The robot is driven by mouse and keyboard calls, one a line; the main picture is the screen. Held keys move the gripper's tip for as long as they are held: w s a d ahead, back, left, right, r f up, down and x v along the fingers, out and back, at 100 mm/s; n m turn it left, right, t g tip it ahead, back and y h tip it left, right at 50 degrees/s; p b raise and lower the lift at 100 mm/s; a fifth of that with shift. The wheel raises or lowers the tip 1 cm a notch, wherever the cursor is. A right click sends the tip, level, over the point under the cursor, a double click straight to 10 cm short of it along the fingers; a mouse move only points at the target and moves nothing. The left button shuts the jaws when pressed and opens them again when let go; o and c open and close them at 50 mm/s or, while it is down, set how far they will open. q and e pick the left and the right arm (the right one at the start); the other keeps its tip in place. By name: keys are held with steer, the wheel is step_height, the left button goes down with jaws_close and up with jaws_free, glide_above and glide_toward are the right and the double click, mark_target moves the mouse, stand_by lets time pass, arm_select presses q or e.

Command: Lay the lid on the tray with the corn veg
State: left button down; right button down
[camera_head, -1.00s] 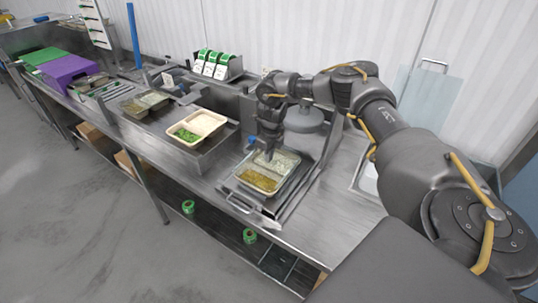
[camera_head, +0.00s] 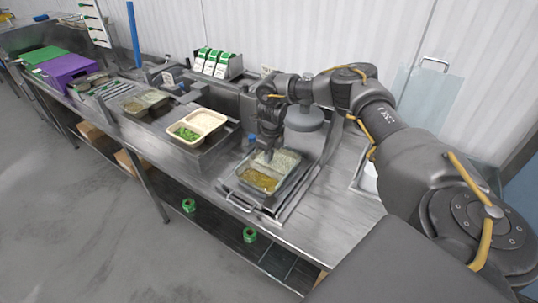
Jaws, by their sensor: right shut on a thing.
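The tray (camera_head: 244,183) with yellow corn veg in its near part and pale rice in its far part sits on the metal stand at the right end of the counter. My right gripper (camera_head: 267,154) is low over the tray's far part, pointing down and shut on the lid. The lid (camera_head: 285,165) looks clear and thin, lying over or just above the tray; its edges are hard to make out and I cannot tell whether it touches the rim all round. The jaws are small and partly hidden by the hand. My left gripper is not in view.
A cream tray (camera_head: 207,119) with green veg in one compartment stands to the left on the counter. Farther left are metal food pans (camera_head: 146,102) and a purple box (camera_head: 68,69). Green-labelled packs (camera_head: 212,64) stand at the back. Bare counter (camera_head: 325,215) lies to the right.

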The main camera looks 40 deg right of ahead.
steer(key=shift+f, duration=0.2)
stand_by(0.6)
steer(key=c, duration=0.9)
jaws_free()
steer(key=shift+c, duration=0.2)
steer(key=shift+r, duration=0.1)
step_height(320, 180, up, 2)
steer(key=shift+r+p, duration=0.25)
steer(key=shift+p, duration=0.8)
steer(key=shift+r+p, duration=0.5)
steer(key=shift+r, duration=2.15)
